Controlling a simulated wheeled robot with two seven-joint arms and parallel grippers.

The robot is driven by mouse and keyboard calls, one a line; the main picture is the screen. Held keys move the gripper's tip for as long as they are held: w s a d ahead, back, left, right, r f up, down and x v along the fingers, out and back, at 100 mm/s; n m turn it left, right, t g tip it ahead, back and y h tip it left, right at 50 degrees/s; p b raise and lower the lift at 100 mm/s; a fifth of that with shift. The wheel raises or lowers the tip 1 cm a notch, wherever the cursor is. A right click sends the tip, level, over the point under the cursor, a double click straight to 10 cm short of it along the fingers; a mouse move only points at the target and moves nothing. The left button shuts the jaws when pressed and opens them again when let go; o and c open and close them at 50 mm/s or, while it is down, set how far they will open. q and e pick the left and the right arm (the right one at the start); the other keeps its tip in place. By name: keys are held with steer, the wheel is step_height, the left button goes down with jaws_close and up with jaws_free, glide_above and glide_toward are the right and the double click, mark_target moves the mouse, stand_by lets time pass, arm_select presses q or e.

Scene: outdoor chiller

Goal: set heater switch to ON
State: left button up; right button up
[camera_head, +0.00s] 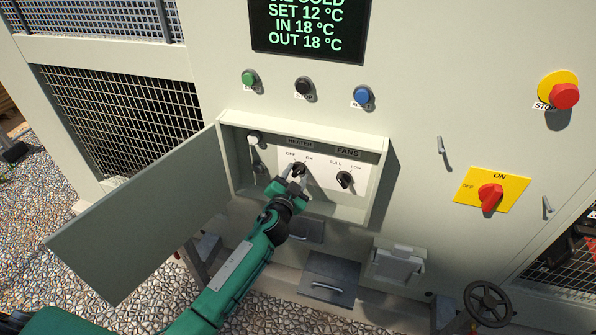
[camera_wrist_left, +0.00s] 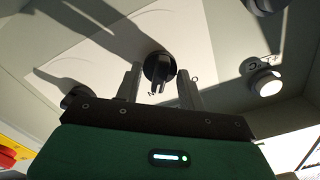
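The heater switch (camera_head: 298,168) is a black rotary knob on a white plate inside an open box. OFF is printed at its upper left and ON at its upper right. My left gripper (camera_head: 295,181) is right at the knob and partly covers it, so its pointer direction is hard to tell. In the left wrist view, the heater knob (camera_wrist_left: 157,68) sits between the two fingertips (camera_wrist_left: 159,78) of the open gripper, with a visible gap on each side. My right gripper is not in view.
The box door (camera_head: 140,230) is swung open to the left. The fans knob (camera_head: 344,180) is close on the right. Green (camera_head: 249,78), black (camera_head: 303,86) and blue (camera_head: 361,95) buttons sit above. A red emergency stop (camera_head: 564,95) and red main switch (camera_head: 490,197) are farther right.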

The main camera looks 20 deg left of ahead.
arm_select(q)
steer(key=o, duration=0.5)
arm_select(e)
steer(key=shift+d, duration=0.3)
arm_select(q)
steer(key=shift+s, duration=0.1)
steer(key=s, duration=0.6)
steer(key=shift+s+a, duration=0.1)
steer(key=shift+s, duration=0.3)
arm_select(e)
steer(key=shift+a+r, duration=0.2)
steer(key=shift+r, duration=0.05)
